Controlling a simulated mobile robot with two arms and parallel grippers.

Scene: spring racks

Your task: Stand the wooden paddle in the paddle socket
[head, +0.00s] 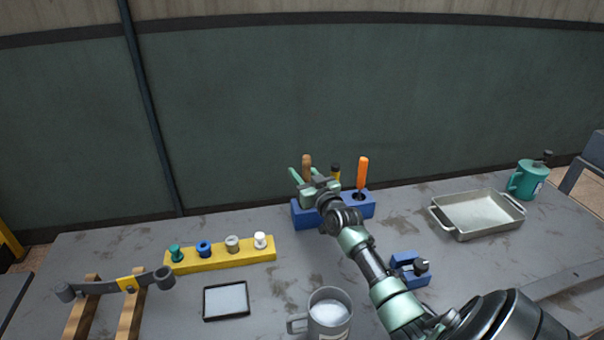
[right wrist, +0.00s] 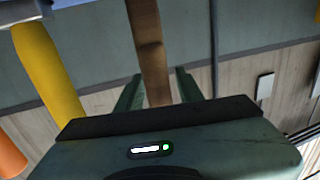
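The wooden paddle (head: 306,160) stands upright at the left end of the blue rack (head: 355,211) in the head view. Its lower end is hidden behind my right gripper, so I cannot see how it sits in its socket. My right gripper (head: 302,176) is at the paddle. In the right wrist view the brown paddle (right wrist: 150,50) runs between the two green fingers (right wrist: 158,90). The fingers are spread around it, with a gap at the right finger. My left gripper is not in view.
A black-and-yellow handle (head: 336,171) and an orange-handled tool (head: 362,173) stand in the rack, right of the paddle. A yellow peg rack (head: 220,260), a dark-framed tray (head: 226,301), a mug (head: 329,316), a blue clamp-like block (head: 408,270) and a metal pan (head: 478,214) occupy the table.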

